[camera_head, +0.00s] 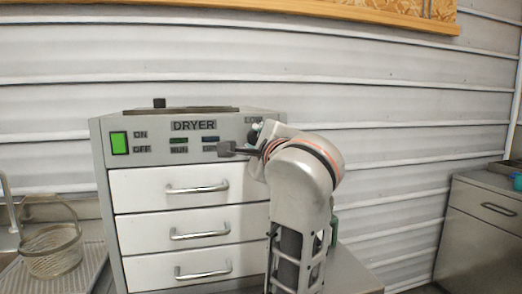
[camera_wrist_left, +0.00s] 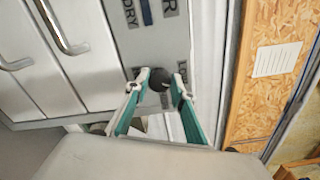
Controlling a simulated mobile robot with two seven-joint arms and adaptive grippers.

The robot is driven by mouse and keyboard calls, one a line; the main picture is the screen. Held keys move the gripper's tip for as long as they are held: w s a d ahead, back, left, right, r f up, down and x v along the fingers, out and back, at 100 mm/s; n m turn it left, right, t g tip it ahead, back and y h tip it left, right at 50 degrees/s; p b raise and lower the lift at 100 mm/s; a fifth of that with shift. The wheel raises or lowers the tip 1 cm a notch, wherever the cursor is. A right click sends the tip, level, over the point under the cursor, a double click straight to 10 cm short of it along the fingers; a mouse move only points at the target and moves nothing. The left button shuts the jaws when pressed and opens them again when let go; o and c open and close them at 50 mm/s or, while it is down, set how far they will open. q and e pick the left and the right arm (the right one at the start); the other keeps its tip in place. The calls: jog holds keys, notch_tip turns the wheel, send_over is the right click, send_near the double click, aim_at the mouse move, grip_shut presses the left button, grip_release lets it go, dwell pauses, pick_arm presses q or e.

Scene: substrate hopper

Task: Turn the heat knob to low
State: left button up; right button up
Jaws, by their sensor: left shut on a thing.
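The dryer (camera_head: 158,124) is a grey cabinet with a control panel above white drawers. The heat knob (camera_wrist_left: 158,77) shows in the left wrist view as a dark round knob between the fingertips of my left gripper (camera_wrist_left: 162,85). The gripper is shut on it, one pale fingertip at each side. Panel lettering lies on both sides of the knob, partly covered, and I cannot read which setting it points to. In the head view my left wrist covers the right end of the panel and most of the knob. My right gripper is in neither view.
A green ON/OFF switch (camera_head: 119,143) is at the panel's left. Drawer handles (camera_head: 198,187) stick out below the panel. A wire basket (camera_head: 51,250) stands at the left, and a metal cabinet (camera_head: 485,225) at the right. A corrugated wall (camera_head: 400,110) is behind.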

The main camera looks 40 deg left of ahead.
pick_arm(q)
jog(key=shift+w+f+n+b, duration=0.1)
jog(key=shift+f+n+b, duration=0.15)
jog(key=shift+n+b, duration=0.45)
jog(key=shift+n, duration=0.5)
jog(key=shift+r+n+b, duration=0.15)
jog(key=shift+n+b, duration=0.35)
jog(key=shift+n, duration=0.4)
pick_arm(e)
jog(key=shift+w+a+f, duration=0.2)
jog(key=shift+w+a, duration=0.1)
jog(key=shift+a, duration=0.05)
pick_arm(q)
jog(key=shift+r, duration=0.15)
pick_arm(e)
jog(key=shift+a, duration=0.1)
pick_arm(q)
jog(key=o, duration=1.1)
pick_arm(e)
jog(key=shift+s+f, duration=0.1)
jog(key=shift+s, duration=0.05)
